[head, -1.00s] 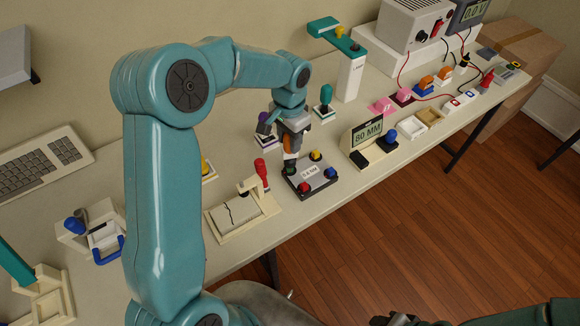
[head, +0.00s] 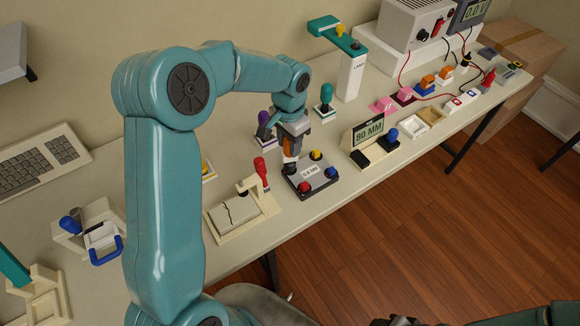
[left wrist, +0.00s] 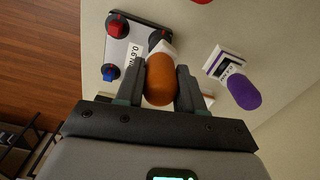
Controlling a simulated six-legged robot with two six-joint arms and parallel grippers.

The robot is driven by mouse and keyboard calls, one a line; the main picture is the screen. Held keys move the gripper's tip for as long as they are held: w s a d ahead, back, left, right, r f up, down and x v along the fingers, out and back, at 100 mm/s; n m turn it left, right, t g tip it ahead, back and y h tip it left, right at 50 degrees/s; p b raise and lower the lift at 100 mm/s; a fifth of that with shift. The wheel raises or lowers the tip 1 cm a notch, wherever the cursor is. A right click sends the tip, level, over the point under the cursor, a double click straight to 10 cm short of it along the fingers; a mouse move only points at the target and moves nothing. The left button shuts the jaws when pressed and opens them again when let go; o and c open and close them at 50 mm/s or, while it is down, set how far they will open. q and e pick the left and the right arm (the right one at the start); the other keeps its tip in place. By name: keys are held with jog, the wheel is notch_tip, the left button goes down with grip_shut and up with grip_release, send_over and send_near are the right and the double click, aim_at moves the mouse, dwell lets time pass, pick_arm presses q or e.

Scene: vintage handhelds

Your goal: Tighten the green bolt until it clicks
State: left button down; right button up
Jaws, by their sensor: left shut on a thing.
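A dark plate (head: 297,187) on the table carries a red bolt (head: 304,187), a yellow bolt (head: 316,155), a blue bolt (head: 331,172) and a white label reading about 0.6 NM. My left gripper (head: 291,152) is over the plate's left corner, shut on an orange-handled tool (head: 288,158). The tool's dark lower end reaches down to that corner. No green bolt shows; the tool and gripper cover that corner. The left wrist view shows the orange handle (left wrist: 160,80) between both fingers, beside the plate (left wrist: 122,54).
A clamp fixture with a red handle (head: 261,171) stands close left of the plate. A purple handle (head: 264,118) and a teal handle (head: 326,94) stand behind. A display reading 80 MM (head: 368,131) is to the right. Bare tabletop lies between.

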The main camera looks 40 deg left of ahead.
pick_arm(q)
jog(key=shift+f+b, duration=0.4)
jog(key=shift+f, duration=0.1)
jog(key=c, duration=0.6)
grip_release()
notch_tip(320, 180, up, 16)
jog(key=shift+r, duration=0.2)
jog(key=shift+s, duration=0.1)
